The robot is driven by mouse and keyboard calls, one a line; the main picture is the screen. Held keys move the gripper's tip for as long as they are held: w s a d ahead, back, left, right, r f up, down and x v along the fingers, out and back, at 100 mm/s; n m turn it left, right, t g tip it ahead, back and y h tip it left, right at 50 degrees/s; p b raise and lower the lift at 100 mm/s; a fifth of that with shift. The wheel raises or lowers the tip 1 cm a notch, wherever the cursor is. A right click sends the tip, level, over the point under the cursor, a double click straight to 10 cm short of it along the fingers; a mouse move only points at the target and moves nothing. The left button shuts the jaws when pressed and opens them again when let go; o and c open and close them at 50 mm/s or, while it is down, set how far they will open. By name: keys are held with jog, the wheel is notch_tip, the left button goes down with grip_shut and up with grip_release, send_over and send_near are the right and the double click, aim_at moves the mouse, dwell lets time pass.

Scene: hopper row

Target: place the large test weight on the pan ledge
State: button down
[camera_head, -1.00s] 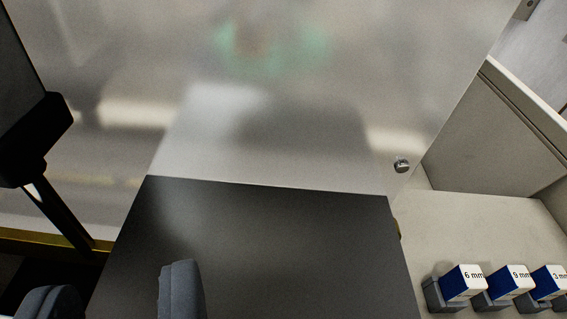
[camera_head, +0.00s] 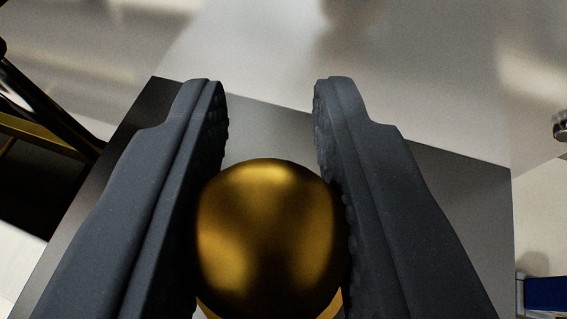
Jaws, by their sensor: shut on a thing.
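A rounded brass-gold weight (camera_head: 267,240) fills the lower middle of the view, between the two dark grey fingers. My gripper (camera_head: 270,95) is shut on it, with a finger against each side. The fingertips reach past the weight. Its lower part is cut off by the frame edge, so I cannot tell whether it touches anything below. A dark flat surface (camera_head: 440,185) lies behind and under the fingers; I cannot tell whether this is the pan ledge.
A pale translucent panel (camera_head: 430,70) stands behind the dark surface. A metal knob (camera_head: 561,126) is at the right edge. Part of a blue block (camera_head: 546,294) shows at lower right. A dark post and yellow bar (camera_head: 50,135) stand at left.

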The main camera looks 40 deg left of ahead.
jog(key=shift+f, duration=0.55)
jog(key=shift+r, duration=0.1)
jog(key=c, duration=1.2)
grip_release()
jog(key=shift+v, duration=6)
